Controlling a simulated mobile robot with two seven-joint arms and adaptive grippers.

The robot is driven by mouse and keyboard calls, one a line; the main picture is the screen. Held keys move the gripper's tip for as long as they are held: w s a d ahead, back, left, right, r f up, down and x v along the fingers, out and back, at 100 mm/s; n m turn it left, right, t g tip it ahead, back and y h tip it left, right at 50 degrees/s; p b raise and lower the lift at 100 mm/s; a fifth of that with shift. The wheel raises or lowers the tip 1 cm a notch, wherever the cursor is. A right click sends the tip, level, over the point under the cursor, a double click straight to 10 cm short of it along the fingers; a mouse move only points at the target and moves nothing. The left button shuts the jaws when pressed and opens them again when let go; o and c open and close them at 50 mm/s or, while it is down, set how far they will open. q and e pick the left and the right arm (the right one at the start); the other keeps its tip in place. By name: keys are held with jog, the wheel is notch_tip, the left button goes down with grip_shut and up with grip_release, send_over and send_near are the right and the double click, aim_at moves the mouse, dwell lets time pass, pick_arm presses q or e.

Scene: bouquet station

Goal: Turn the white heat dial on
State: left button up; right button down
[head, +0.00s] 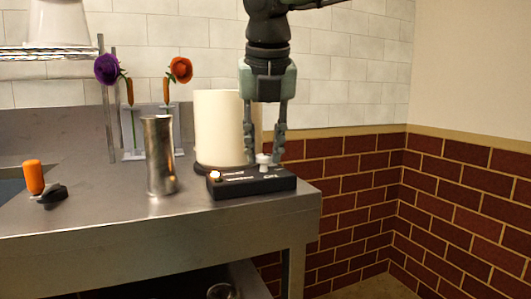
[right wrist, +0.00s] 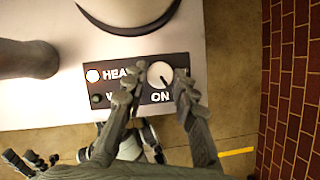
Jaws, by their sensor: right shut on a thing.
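The white heat dial (head: 263,160) sits on top of a black control box (head: 240,187) at the right end of the steel counter. My right gripper (head: 264,153) comes down from above, shut on the dial. In the right wrist view the dial (right wrist: 160,72) shows between the two fingers, its dark mark toward the "ON" label. The lamp beside "HEAT" (right wrist: 92,75) glows; the lamp below it (right wrist: 97,99) is dark. Part of my left gripper seems to show at the lower left of the right wrist view; its jaws are unclear.
A white cylinder (head: 218,125) on a dark base stands behind the box. A metal vase (head: 159,155) stands to its left. Purple (head: 107,69) and orange (head: 181,69) flowers stand in a rack behind. An orange-handled tool (head: 34,177) is at far left.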

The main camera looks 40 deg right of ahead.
jog(key=shift+w+a+m+h, duration=0.1)
jog(key=shift+m+h, duration=0.2)
jog(key=shift+m, duration=0.6)
jog(key=shift+m+g, duration=0.4)
jog(key=shift+m, duration=0.3)
pick_arm(q)
jog(key=shift+w+d+f+g+p, duration=0.1)
jog(key=shift+f+g+p, duration=0.2)
jog(key=shift+f+g, duration=0.1)
pick_arm(e)
jog(key=shift+w+m+g+h, duration=0.1)
jog(key=shift+m+g+h, duration=0.2)
jog(key=shift+m+h, duration=0.55)
pick_arm(q)
jog(key=shift+w+f, duration=0.1)
jog(key=shift+f, duration=0.1)
pick_arm(e)
jog(key=shift+m+y, duration=0.25)
jog(key=shift+m, duration=0.1)
jog(key=c, duration=1.2)
grip_release()
pick_arm(q)
jog(key=shift+f, duration=0.1)
pick_arm(e)
jog(key=shift+a, duration=0.1)
jog(key=v, duration=1.2)
